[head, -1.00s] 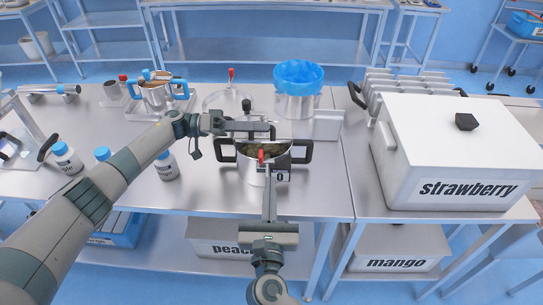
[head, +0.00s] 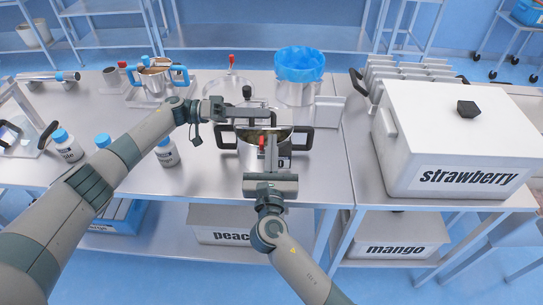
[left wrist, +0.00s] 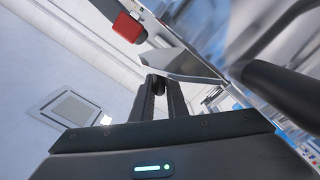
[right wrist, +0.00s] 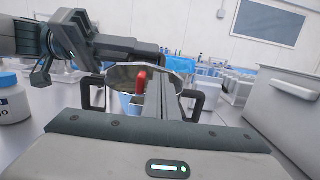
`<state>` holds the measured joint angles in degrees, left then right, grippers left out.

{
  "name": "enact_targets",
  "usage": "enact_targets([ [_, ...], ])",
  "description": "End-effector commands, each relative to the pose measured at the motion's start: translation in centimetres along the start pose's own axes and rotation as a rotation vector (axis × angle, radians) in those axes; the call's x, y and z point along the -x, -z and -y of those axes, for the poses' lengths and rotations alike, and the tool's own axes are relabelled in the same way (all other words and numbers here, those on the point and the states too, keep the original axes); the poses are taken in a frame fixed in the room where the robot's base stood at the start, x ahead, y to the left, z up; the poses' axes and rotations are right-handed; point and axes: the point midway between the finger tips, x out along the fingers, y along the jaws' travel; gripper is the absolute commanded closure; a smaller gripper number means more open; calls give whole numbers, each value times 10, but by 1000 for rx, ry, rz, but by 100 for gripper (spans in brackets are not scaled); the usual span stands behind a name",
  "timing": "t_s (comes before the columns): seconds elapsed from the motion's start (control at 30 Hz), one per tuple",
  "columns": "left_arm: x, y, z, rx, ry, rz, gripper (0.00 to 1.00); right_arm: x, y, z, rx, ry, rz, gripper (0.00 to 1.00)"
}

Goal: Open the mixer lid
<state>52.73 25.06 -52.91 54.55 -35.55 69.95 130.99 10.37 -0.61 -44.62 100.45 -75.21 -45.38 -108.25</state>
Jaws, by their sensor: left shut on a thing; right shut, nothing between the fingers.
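The mixer (head: 243,152) is a round metal pot with black side handles, a red part (head: 262,141) at its front and dark contents showing inside. My left gripper (head: 274,115) is above its far rim, shut on a small dark knob (left wrist: 157,84); in the left wrist view a thin metal plate, apparently the raised lid (left wrist: 185,66), lies beside the knob. My right gripper (right wrist: 160,84) is shut and empty at the mixer's front, beside the red part, which also shows in the right wrist view (right wrist: 140,82).
A bin with a blue liner (head: 299,63) stands behind the mixer. A pot with blue handles (head: 155,80) is at the back left. White bottles (head: 167,153) stand at the left. The strawberry box (head: 450,140) is at the right.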

Motion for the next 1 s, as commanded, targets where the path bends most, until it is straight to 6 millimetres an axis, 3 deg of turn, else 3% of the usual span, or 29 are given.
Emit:
enact_targets([
  [0.47, -1, -4, 2, 4, 1, 5, 100, -9, 0, 0, -1, 0, 0, 100],
  [0.63, -1, -4, 1, 4, 0, 6, 100, -17, -12, 0, -3, 0, 2, 100],
  [0.87, -2, -7, 1, 6, -5, 12, 100, -19, -13, 1, -1, 2, 4, 100],
  [0.9, -2, -7, 1, 6, -4, 12, 80, -19, -13, 1, -1, 2, 5, 100],
  [1.0, -2, -6, 1, 5, -3, 10, 80, -19, -13, 1, -1, 2, 4, 100],
])
